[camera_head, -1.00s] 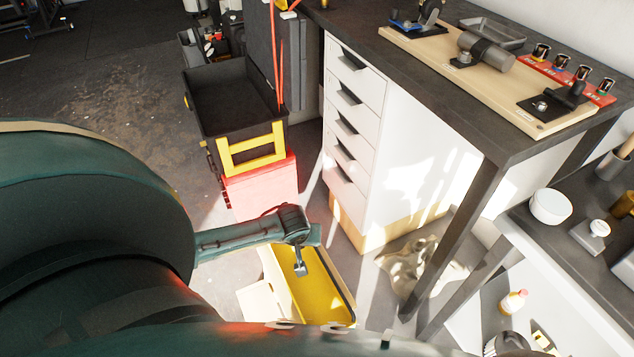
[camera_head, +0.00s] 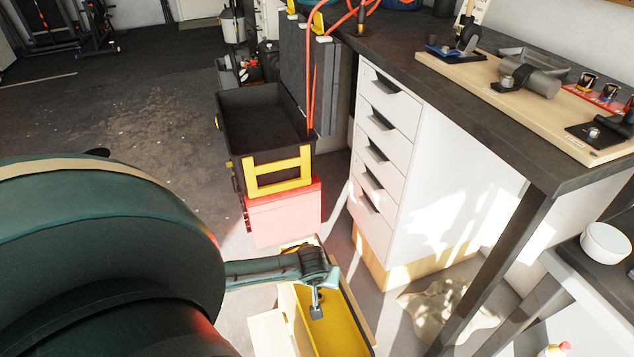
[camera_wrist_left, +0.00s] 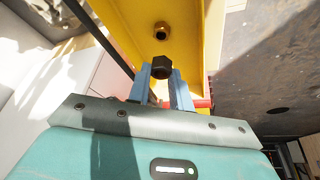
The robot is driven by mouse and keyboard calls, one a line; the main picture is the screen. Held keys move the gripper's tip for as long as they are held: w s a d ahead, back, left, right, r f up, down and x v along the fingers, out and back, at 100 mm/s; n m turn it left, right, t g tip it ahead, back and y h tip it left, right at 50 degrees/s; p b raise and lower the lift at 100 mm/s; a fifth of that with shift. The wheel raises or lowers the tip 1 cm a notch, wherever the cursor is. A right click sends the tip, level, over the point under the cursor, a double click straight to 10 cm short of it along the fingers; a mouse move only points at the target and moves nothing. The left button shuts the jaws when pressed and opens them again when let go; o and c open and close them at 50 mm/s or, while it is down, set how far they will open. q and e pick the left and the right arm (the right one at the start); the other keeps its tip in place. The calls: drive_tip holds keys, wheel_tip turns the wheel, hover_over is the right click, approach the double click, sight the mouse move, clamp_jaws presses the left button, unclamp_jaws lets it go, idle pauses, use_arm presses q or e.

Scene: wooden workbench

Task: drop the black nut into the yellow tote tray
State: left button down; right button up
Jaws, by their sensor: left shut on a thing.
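The yellow tote tray (camera_head: 345,335) stands low on the floor at the bottom middle of the head view. My left gripper (camera_head: 317,308) hangs over the tray, pointing down. In the left wrist view, its blue fingers (camera_wrist_left: 161,80) are shut on the black nut (camera_wrist_left: 161,68), which sits at their tips. The held nut is too small to make out clearly in the head view. My right gripper is not in view.
A red box (camera_head: 285,215) carrying a black bin with a yellow handle (camera_head: 278,172) stands behind the tray. White drawers (camera_head: 375,160) and the dark workbench (camera_head: 480,130) are to the right. Open floor (camera_head: 130,120) lies on the left.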

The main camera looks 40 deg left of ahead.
use_arm(q)
drive_tip(key=c, duration=1.2)
unclamp_jaws()
drive_tip(key=p+v, duration=0.4)
drive_tip(key=v, duration=0.9)
drive_tip(key=shift+s, duration=0.1)
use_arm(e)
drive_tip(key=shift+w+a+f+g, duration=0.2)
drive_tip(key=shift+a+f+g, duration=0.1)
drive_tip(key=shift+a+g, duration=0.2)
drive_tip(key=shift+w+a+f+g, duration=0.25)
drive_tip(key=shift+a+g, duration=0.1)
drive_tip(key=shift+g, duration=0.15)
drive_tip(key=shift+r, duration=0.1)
